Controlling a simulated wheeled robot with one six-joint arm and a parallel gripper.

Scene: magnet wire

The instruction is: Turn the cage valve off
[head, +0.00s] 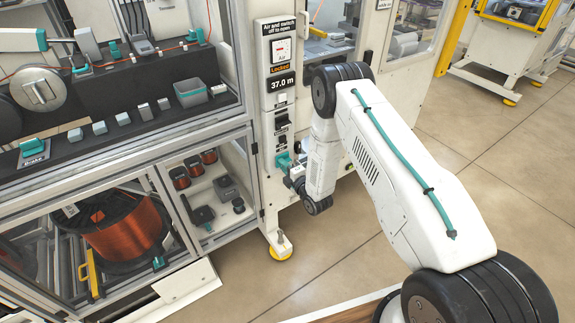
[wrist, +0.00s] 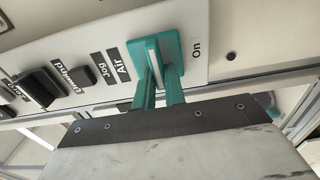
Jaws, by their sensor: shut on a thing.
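The cage valve (wrist: 173,43) is a teal square plate with a pale-edged lever on a light panel, beside the labels "Air" and "On". In the head view the valve's teal part (head: 283,160) shows low on the narrow control post. My gripper (wrist: 157,75) has its two teal fingers on either side of the lever and is shut on it. In the head view my gripper (head: 297,178) is at the post, partly hidden by my wrist. The lever's far end and its exact contact with the fingers are hard to see.
Along the panel are a "Jog" button (wrist: 83,77) and a dark "Unwind" switch (wrist: 41,88). A copper wire spool (head: 122,228) sits in the cabinet at left. Open floor lies right.

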